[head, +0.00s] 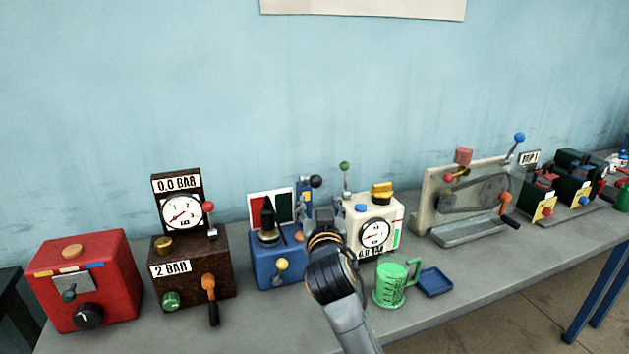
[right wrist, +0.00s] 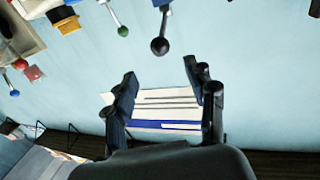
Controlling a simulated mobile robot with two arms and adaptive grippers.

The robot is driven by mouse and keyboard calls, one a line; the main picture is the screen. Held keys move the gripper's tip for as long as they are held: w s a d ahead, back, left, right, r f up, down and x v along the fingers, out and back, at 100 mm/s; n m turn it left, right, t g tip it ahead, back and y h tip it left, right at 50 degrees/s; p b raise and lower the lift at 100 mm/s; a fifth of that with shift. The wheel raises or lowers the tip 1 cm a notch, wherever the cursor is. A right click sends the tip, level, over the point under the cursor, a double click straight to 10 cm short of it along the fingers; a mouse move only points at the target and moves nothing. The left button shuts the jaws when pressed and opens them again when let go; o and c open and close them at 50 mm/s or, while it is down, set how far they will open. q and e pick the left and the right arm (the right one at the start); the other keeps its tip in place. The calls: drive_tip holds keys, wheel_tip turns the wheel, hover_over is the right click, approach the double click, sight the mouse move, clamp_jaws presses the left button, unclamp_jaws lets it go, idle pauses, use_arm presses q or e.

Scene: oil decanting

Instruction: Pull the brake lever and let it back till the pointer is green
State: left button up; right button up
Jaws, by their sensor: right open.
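The blue brake box (head: 262,262) stands on the bench, with a red, white and green panel (head: 283,207) behind a black cone-shaped pointer (head: 267,222). The pointer stands in front of the panel's pale middle; its exact reading is hard to tell. A lever with a black ball knob (head: 316,182) rises at the box's right side. My right gripper (head: 322,216) is near this lever and partly hides the box's right side. In the right wrist view its jaws (right wrist: 162,82) are open and empty, and the black knob (right wrist: 160,46) lies beyond the fingertips, apart from them. My left gripper is not in view.
A white gauge box (head: 386,213) with a green-knobbed lever (head: 344,167) stands close right of my arm. A green mug (head: 390,285) and blue dish (head: 436,282) are in front. A brown gauge box (head: 190,262) and red box (head: 85,280) stand left.

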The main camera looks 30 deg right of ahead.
sight(316, 185)
drive_tip(key=p+x, duration=0.2)
drive_tip(key=x, duration=0.9)
drive_tip(key=shift+w+d+f, duration=0.1)
drive_tip(key=shift+w+f, duration=0.05)
drive_tip(key=shift+w, duration=0.05)
clamp_jaws()
